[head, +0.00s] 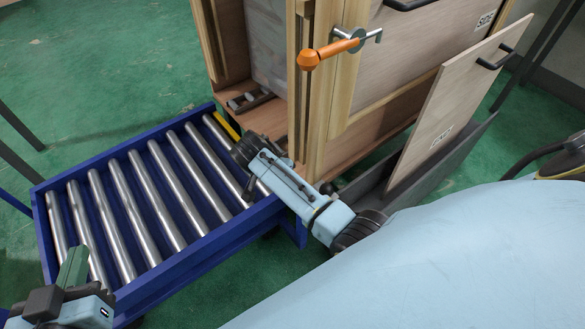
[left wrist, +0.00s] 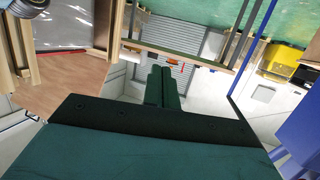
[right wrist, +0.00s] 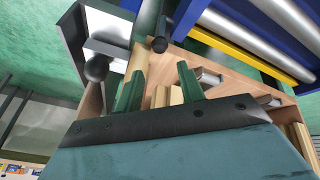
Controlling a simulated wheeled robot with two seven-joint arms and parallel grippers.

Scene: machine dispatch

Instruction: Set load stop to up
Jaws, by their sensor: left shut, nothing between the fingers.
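The yellow bar (head: 227,127) lies across the far end of the blue roller cart (head: 190,248), beside the wooden cabinet; I cannot tell for sure that it is the load stop. It also shows in the right wrist view (right wrist: 228,53), beyond the fingers. My left gripper (head: 74,266) is shut and empty above the cart's near left end; its green fingers are together in the left wrist view (left wrist: 161,88). My right gripper (right wrist: 160,85) is open, its fingers apart in front of wooden parts. In the head view my right arm hides it.
The wooden cabinet (head: 343,105) stands beyond the cart, with an orange handle (head: 310,59) sticking out. A wooden panel (head: 450,115) leans in a grey tray (head: 470,145) at the right. Dark round-ended rods show near the right gripper's fingers.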

